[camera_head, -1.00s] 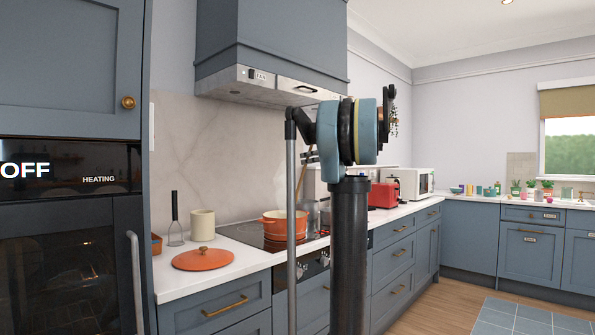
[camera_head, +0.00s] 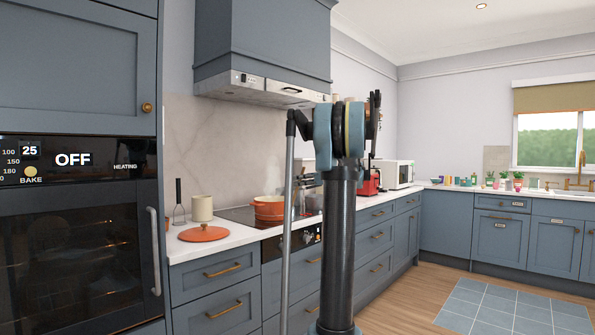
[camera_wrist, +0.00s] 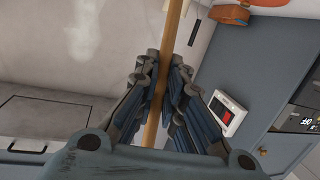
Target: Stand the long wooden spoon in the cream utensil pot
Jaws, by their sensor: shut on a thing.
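My gripper (camera_wrist: 165,78) is shut on the long wooden spoon (camera_wrist: 172,35) in the wrist view. The handle runs between the fingers and out past the top edge; the spoon's ends are out of that view. In the head view my own arm hides most of the gripper, and I cannot make out the spoon clearly. The cream utensil pot (camera_head: 202,208) stands upright on the white counter, left of the hob and behind the orange lid. Its inside cannot be seen. My gripper appears well to the right of it in the picture.
An orange lid (camera_head: 203,233) lies on the counter by a dark-handled masher (camera_head: 179,203). An orange pan (camera_head: 268,208) sits on the hob (camera_head: 238,214), under the extractor hood (camera_head: 262,88). A tall oven (camera_head: 78,235) is at left.

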